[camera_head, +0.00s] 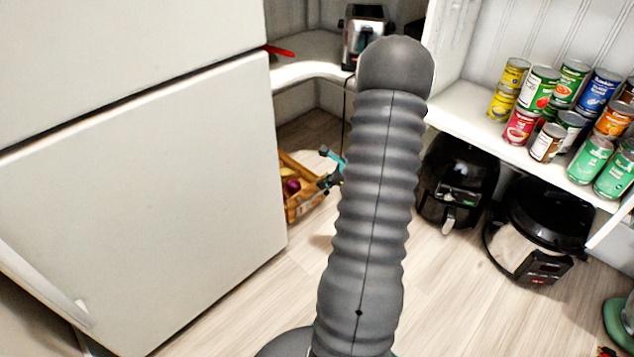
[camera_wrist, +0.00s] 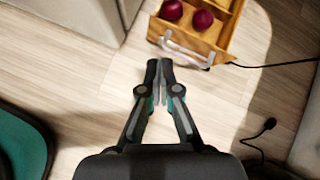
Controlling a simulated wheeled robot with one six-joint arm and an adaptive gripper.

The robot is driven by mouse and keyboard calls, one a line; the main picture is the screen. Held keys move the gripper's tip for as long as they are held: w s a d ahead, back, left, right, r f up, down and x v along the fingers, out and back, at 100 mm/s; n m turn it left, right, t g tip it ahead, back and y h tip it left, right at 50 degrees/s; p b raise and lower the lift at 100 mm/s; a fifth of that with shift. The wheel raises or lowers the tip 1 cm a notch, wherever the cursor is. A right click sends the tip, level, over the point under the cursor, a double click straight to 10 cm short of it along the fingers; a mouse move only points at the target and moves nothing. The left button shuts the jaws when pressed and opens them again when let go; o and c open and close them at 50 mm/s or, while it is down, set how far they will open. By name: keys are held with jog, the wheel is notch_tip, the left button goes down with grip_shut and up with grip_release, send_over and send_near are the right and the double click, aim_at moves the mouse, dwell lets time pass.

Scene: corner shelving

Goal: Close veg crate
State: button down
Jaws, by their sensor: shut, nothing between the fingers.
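The veg crate (camera_wrist: 216,45) is a wooden box on the floor, at the top of the wrist view. It has a pale curved handle (camera_wrist: 188,50) on its near face. Two dark red round vegetables (camera_wrist: 188,14) show in its compartments. In the head view the crate (camera_head: 303,207) is partly hidden by the fridge and my arm. My gripper (camera_wrist: 160,64) is shut and empty, its tips a little short of the handle in the wrist view; I cannot tell whether they touch. In the head view my gripper (camera_head: 328,165) shows beside the crate, partly behind my arm.
A large white fridge (camera_head: 150,190) stands at the left. A black air fryer (camera_head: 455,185) and a cooker (camera_head: 540,230) sit on the floor at the right, under a shelf of cans. A black cable (camera_wrist: 270,64) runs beside the crate. Floor in front is clear.

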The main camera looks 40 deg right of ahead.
aim_at(313, 185)
jog(key=d+f+m+t+h, duration=0.1)
jog(key=d+f+m+h, duration=0.1)
jog(key=d+f+m, duration=0.4)
jog(key=x, duration=0.5)
jog(key=d+b+x, duration=0.1)
jog(key=x, duration=0.2)
jog(key=shift+f, duration=0.15)
jog(key=w, duration=0.3)
jog(key=shift+w+f+n, duration=0.15)
jog(key=shift+f+n, duration=0.05)
jog(key=shift+n, duration=0.1)
jog(key=shift+w+a, duration=0.1)
jog(key=shift+w, duration=0.55)
